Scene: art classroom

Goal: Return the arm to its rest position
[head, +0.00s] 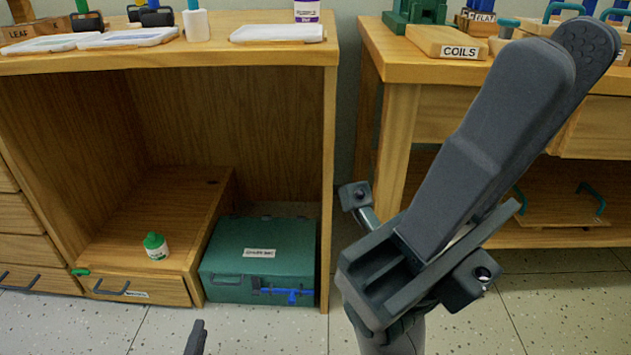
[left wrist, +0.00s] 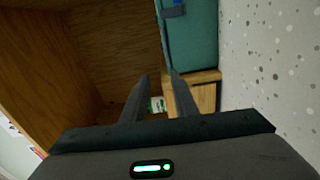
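My left gripper shows only as a dark fingertip (head: 196,338) at the bottom edge of the head view, in front of the open cabinet. In the left wrist view its two fingers (left wrist: 158,76) stand apart with nothing held between them. My right gripper (head: 540,75) is large and close at the right of the head view, its dark fingers pointing up and right. One finger covers much of the other, so the gap between them is hidden. No object shows in it.
A wooden cabinet (head: 332,170) holds a green case (head: 250,262) and a green-capped bottle (head: 156,246) on a low drawer box (head: 150,287). The bottle also shows beyond the left fingers (left wrist: 157,104). A second bench (head: 400,130) stands behind the right gripper. Speckled floor (head: 260,330) is clear in front.

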